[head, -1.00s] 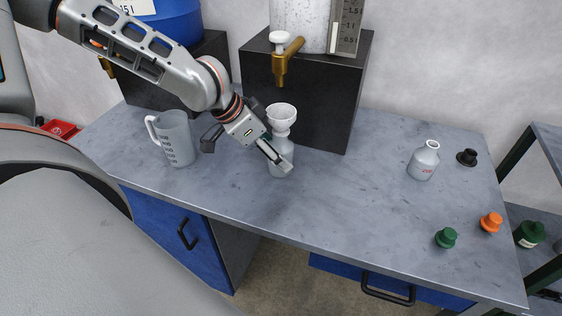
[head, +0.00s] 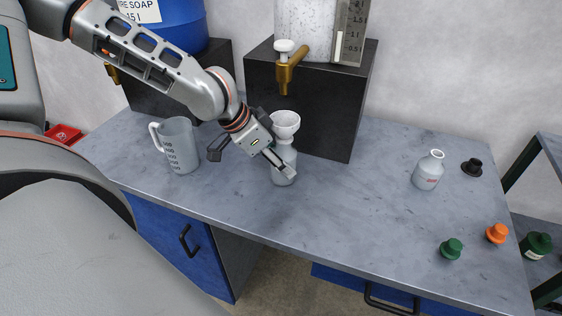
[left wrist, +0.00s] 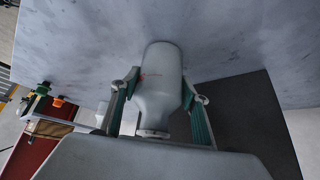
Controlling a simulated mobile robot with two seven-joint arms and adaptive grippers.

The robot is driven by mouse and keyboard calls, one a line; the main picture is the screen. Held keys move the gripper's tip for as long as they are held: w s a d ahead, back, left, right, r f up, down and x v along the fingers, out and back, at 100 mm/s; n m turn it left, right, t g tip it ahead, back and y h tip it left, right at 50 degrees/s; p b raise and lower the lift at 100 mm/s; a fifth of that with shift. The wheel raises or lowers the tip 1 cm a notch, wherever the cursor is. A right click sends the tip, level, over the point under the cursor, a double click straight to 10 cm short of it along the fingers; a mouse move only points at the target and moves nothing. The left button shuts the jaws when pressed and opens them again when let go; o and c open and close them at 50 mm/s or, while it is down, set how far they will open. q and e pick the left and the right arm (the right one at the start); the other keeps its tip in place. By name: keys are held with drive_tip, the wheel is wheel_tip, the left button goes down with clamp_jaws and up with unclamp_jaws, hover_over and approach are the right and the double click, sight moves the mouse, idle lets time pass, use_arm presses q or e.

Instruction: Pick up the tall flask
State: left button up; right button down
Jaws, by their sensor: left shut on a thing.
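My left gripper (head: 277,156) is shut on a tall pale flask (head: 284,176) on the counter, in front of the black block. A white funnel (head: 286,124) sits at the top of this flask. In the left wrist view, the flask (left wrist: 160,85) stands between my two fingers, with a small red mark on its side. Its base appears to be on or very close to the counter; I cannot tell if there is a gap. A second white flask (head: 428,171) with a red mark stands apart on the right. My right gripper is not in view.
A graduated jug (head: 182,150) stands left of my gripper. A black block (head: 325,115) bears a container with a brass tap (head: 287,72) just above the funnel. Black (head: 471,167), orange (head: 497,234) and green (head: 451,249) stoppers lie right. The middle counter (head: 350,205) is clear.

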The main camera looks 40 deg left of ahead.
sight(276, 144)
use_arm(q)
drive_tip(key=shift+r+p, duration=0.6)
drive_tip(key=shift+r, duration=1.3)
drive_tip(key=s+a+p, duration=0.1)
drive_tip(key=s+a, duration=0.1)
drive_tip(key=s, duration=0.2)
drive_tip(key=s+a+p, duration=0.1)
drive_tip(key=s+a, duration=0.2)
drive_tip(key=s, duration=0.2)
drive_tip(key=s+a+p, duration=0.1)
drive_tip(key=s+a, duration=0.2)
drive_tip(key=s, duration=0.1)
drive_tip(key=shift+s+a+f+p, duration=0.15)
drive_tip(key=shift+s+a+p, duration=0.15)
drive_tip(key=shift+s, duration=0.1)
drive_tip(key=shift+s+a, duration=0.35)
drive_tip(key=shift+s, duration=0.4)
